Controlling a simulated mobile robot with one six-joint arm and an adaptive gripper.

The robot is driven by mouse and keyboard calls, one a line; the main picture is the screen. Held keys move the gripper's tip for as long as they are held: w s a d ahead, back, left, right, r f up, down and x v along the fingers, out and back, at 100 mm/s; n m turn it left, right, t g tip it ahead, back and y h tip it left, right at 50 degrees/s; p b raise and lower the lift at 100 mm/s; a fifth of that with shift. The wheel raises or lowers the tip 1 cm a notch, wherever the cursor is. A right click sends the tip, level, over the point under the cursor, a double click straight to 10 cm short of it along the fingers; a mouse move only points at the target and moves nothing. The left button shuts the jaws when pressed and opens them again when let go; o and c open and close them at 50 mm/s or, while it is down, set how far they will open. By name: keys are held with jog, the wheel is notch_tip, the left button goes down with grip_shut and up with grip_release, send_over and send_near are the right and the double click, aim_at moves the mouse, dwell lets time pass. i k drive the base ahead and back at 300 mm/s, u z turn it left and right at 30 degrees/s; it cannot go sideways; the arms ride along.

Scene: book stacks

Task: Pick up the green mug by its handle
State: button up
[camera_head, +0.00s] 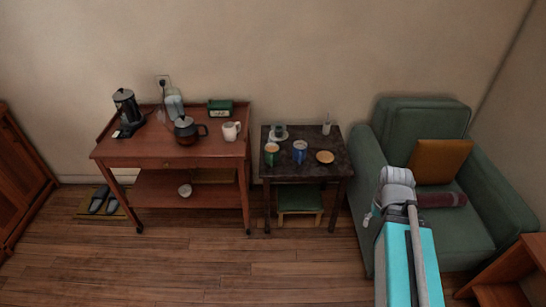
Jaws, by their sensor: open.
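The green mug (271,159) stands upright near the front left of a small dark side table (312,171). Its inside looks tan or brown. Its handle is too small to make out clearly. A blue mug (299,157) stands just to its right, apart from it. My arm shows at the lower right, in front of the green armchair, well to the right of the side table. My gripper's fingers do not show in this view. Nothing touches the green mug except the table.
A cup on a saucer (279,138) stands behind the green mug. A tan plate (325,157) and a small white container (326,129) are to the right. A wooden cart (160,148) is left, the armchair (385,147) right. Floor in front is clear.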

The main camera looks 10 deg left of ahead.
aim_at(271, 156)
jog(key=z, duration=0.05)
jog(key=i, duration=1)
jog(key=u, duration=0.05)
